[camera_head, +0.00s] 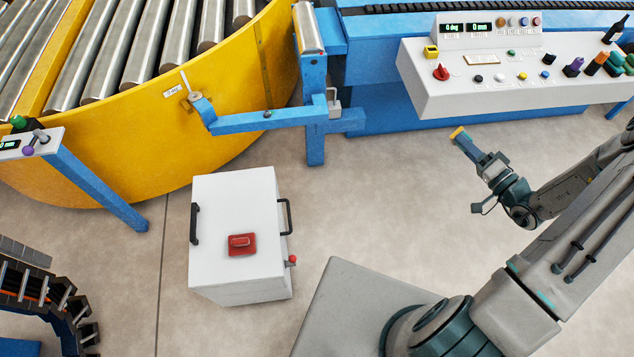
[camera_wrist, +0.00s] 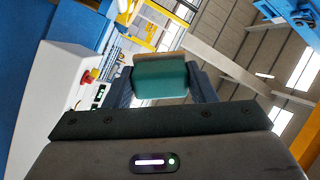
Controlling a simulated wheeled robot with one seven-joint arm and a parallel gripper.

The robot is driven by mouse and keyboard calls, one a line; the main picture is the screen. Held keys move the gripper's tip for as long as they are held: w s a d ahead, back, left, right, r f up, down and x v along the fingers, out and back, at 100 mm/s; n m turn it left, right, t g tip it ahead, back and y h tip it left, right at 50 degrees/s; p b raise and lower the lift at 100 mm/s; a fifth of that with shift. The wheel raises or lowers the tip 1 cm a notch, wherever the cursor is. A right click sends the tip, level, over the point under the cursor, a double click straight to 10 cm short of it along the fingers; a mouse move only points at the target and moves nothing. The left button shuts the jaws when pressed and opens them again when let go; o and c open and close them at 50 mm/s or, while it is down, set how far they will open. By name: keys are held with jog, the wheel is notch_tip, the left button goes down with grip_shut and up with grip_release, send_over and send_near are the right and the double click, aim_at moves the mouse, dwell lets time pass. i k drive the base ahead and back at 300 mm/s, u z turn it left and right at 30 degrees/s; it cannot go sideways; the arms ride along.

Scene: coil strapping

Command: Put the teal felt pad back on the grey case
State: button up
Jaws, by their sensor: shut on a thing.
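The teal felt pad (camera_wrist: 160,80) sits between the two fingers of my gripper (camera_wrist: 163,88) in the wrist view. The gripper is shut on it, and a tan layer shows along its top edge. The pale grey case (camera_head: 217,262) stands on the floor left of centre, well to the left of my gripper. It has black side handles and a red block (camera_head: 241,244) on top.
A white control panel (camera_head: 520,90) with buttons and knobs juts out behind my gripper. A blue bracket arm (camera_head: 250,122) stands behind the case, beside a yellow curved roller conveyor (camera_head: 150,140). A black cable chain (camera_head: 40,290) lies at lower left. Floor between case and gripper is clear.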

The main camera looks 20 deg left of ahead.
aim_at(240, 197)
jog(key=i, duration=2.1)
jog(key=u, duration=2.1)
jog(key=i, duration=0.5)
jog(key=u, duration=1.85)
jog(key=i, duration=0.5)
jog(key=u, duration=0.05)
